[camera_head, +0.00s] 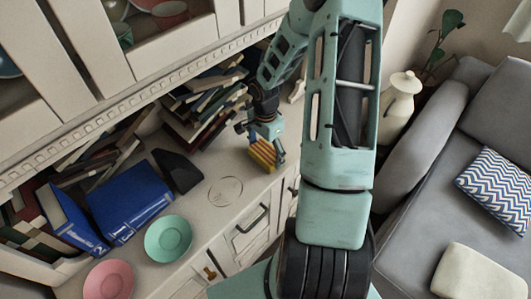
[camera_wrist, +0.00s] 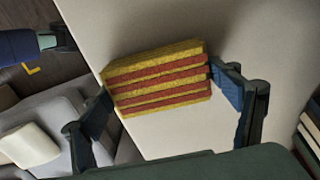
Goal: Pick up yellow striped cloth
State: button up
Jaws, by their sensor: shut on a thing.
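The yellow striped cloth is a block of yellow and red-brown layers. In the wrist view the cloth (camera_wrist: 160,78) lies between the two fingers of my gripper (camera_wrist: 165,95), with the right finger against its right end and the left finger at its left end. In the head view the cloth (camera_head: 263,154) shows just under my gripper (camera_head: 266,140), over the right end of the cabinet top (camera_head: 205,205). My gripper is shut on the cloth. I cannot tell whether the cloth still touches the surface.
Left of the gripper are a clear round disc (camera_head: 225,191), a black object (camera_head: 177,171), a blue binder (camera_head: 130,203), a green plate (camera_head: 168,239) and a pink plate (camera_head: 109,280). Books (camera_head: 205,110) lean behind. A grey sofa (camera_head: 440,170) and a cream vase (camera_head: 399,105) stand to the right.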

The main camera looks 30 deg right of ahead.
jog(key=shift+r, duration=0.15)
jog(key=shift+r, duration=0.2)
jog(key=shift+r+b, duration=0.3)
jog(key=shift+r, duration=0.65)
jog(key=s+r, duration=0.1)
jog(key=r, duration=0.1)
jog(key=s+r, duration=0.1)
jog(key=s+a+r, duration=0.1)
jog(key=s+r, duration=0.1)
jog(key=shift+a+r, duration=0.1)
jog(key=shift+r, duration=0.2)
jog(key=s+a+r, duration=0.3)
jog(key=s+r, duration=0.1)
jog(key=s, duration=0.5)
jog(key=shift+s+r+b, duration=0.2)
jog(key=shift+r+b, duration=0.1)
jog(key=shift+r, duration=0.05)
